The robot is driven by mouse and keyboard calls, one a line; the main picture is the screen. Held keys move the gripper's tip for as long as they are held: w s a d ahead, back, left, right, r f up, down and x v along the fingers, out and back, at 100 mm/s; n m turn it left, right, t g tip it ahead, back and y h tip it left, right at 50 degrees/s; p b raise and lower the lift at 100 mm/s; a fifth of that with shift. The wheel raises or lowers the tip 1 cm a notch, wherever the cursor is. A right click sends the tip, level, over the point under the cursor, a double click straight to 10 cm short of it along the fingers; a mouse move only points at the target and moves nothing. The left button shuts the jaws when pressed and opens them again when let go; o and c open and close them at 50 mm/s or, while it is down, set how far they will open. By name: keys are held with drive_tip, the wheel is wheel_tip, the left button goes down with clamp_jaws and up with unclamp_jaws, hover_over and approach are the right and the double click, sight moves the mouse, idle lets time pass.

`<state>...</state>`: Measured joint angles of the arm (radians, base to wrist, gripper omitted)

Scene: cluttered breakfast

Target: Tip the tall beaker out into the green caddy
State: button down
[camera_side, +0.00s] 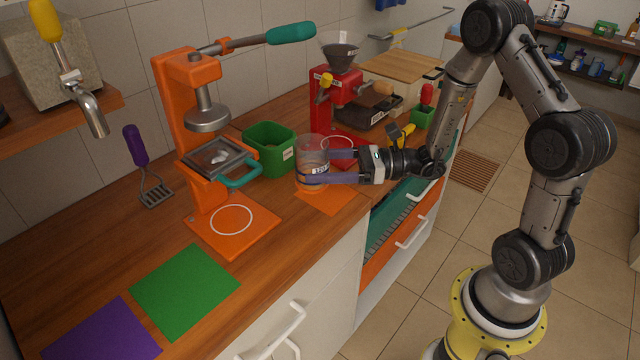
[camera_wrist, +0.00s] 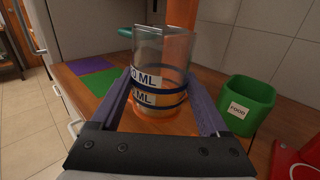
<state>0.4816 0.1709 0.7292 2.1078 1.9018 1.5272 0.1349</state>
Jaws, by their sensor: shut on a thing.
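The tall beaker (camera_side: 312,155) is a clear, see-through cylinder with blue bands and white labels, and it shows large in the wrist view (camera_wrist: 160,75). It is upright, with some pale brownish content low inside. It is at the orange mat (camera_side: 330,198) near the counter's front edge; I cannot tell whether its base touches the mat. My gripper (camera_side: 326,167) is shut on the beaker, one purple finger on each side. The green caddy (camera_side: 270,150) stands behind and to the left of the beaker in the side view, and to its right in the wrist view (camera_wrist: 246,104), labelled FOOD.
An orange press (camera_side: 190,130) with a teal handle stands left of the caddy. A red grinder (camera_side: 335,100) and a red round item (camera_side: 341,152) are behind the beaker. Green (camera_side: 185,290) and purple (camera_side: 105,332) mats lie bare at the front left.

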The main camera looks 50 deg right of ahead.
wheel_tip(320, 180, up, 10)
drive_tip(key=f, duration=0.1)
drive_tip(key=w+d+m+t+h, duration=0.2)
drive_tip(key=w+m+h, duration=0.1)
drive_tip(key=w, duration=0.7)
drive_tip(key=w+d+m+t+h, duration=0.1)
drive_tip(key=w+m+t+h, duration=0.15)
drive_tip(key=w, duration=0.75)
drive_tip(key=shift+g, duration=0.45)
wheel_tip(320, 180, down, 4)
drive_tip(key=shift+d+f, duration=0.1)
drive_tip(key=shift+f, duration=0.15)
drive_tip(key=shift+f, duration=0.1)
